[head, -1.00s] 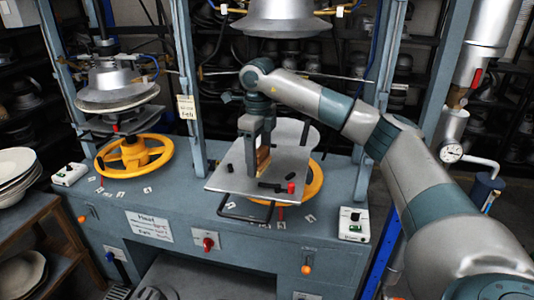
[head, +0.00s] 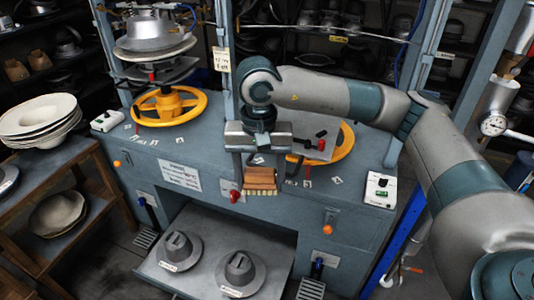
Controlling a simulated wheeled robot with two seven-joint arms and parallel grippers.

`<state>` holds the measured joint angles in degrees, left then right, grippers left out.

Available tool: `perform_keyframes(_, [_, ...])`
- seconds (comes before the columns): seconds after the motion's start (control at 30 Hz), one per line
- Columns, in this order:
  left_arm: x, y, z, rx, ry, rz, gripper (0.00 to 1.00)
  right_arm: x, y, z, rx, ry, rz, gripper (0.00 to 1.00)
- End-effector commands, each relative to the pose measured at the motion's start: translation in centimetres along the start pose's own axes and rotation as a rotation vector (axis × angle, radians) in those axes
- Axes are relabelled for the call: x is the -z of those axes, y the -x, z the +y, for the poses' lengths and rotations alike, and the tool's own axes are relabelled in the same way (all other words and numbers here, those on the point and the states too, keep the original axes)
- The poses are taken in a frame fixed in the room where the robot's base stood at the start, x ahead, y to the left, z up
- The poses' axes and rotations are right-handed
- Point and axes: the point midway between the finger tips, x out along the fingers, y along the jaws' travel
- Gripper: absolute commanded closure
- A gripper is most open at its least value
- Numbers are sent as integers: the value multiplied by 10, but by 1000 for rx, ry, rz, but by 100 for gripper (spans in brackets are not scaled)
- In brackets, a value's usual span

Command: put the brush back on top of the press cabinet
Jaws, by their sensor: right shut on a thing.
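The brush (head: 260,180) has a brown wooden body and pale bristles pointing down. My right gripper (head: 259,160) is shut on it from above. In the picture the brush overlaps the front edge of the press cabinet, beside a red knob; I cannot tell its exact height or distance from the edge. The blue-grey press cabinet (head: 207,141) has a flat top. My gripper and arm hide part of the right-hand press and its metal plate (head: 314,151). My left gripper is not in view.
Yellow handwheels (head: 172,107) stand on the cabinet top, with control boxes (head: 380,190) at its ends. A blue-grey post (head: 222,65) rises behind my gripper. A low shelf (head: 208,275) holds two grey hat blocks (head: 240,270). White hat shapes (head: 40,115) lie on a left rack.

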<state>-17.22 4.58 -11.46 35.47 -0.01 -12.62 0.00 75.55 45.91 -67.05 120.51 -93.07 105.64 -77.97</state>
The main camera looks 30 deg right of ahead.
Motion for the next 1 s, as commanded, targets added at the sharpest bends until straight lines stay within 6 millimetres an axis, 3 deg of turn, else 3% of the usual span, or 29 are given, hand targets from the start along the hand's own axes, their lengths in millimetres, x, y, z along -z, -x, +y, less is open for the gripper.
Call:
perform_keyframes(0.03, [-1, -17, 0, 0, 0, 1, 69, -14, -19, 0, -1, 115, -3, 62])
perform_keyframes(0.1, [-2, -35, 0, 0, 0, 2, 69, -30, -39, 1, -2, 262, -6, 62])
perform_keyframes(0.2, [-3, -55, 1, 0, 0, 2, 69, -42, -62, 3, -2, 379, -8, 62])
perform_keyframes(0.5, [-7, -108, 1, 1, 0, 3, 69, -55, -115, 4, -1, 504, -10, 62])
perform_keyframes(0.7, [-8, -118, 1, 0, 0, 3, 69, -57, -126, 5, -1, 522, -10, 62])
perform_keyframes(1.0, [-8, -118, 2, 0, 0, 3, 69, -57, -125, 5, -1, 524, -10, 62])
